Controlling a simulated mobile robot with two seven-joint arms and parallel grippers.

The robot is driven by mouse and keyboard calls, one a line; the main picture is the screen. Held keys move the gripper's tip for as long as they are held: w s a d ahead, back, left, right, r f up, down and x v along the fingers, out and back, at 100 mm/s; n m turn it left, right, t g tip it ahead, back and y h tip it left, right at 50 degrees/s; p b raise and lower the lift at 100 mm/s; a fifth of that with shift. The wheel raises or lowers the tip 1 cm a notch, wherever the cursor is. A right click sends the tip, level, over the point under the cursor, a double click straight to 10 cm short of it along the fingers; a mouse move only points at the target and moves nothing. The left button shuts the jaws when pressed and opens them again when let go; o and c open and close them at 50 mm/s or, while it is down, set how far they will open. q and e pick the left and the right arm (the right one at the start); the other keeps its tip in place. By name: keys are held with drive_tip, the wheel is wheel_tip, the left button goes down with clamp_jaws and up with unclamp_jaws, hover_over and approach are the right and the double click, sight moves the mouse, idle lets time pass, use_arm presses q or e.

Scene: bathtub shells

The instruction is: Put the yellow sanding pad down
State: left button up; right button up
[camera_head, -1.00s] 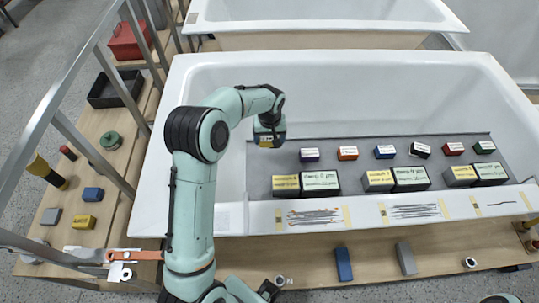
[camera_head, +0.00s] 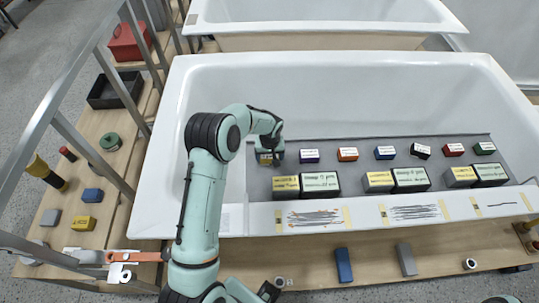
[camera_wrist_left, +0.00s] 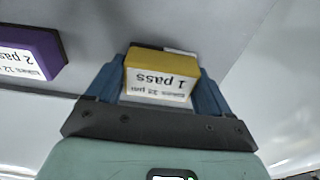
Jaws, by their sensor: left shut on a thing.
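The yellow sanding pad (camera_wrist_left: 162,75) is between the blue fingers of my left gripper (camera_wrist_left: 158,88) in the left wrist view, with a white "1 pass" label facing the camera. In the head view my left gripper (camera_head: 267,150) is low inside the front bathtub, at the left end of the row of pads. The pad's yellow edge (camera_head: 265,158) shows under it. The gripper is shut on the pad, close to the grey mat (camera_head: 345,149); whether the pad touches the mat I cannot tell. My right gripper is not in view.
A purple pad (camera_head: 309,156) sits just right of the held pad, also in the left wrist view (camera_wrist_left: 28,52). Red, blue, black and green pads continue rightward. Labelled boxes (camera_head: 320,184) stand in front. The tub's left part is clear.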

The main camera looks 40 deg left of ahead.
sight(270, 159)
use_arm(q)
drive_tip(key=shift+f, duration=0.2)
drive_tip(key=o, duration=0.9)
drive_tip(key=shift+r, duration=0.1)
wheel_tip(270, 159, up, 12)
drive_tip(key=s+d, duration=0.1)
drive_tip(key=shift+r, duration=0.1)
drive_tip(key=shift+s, duration=0.1)
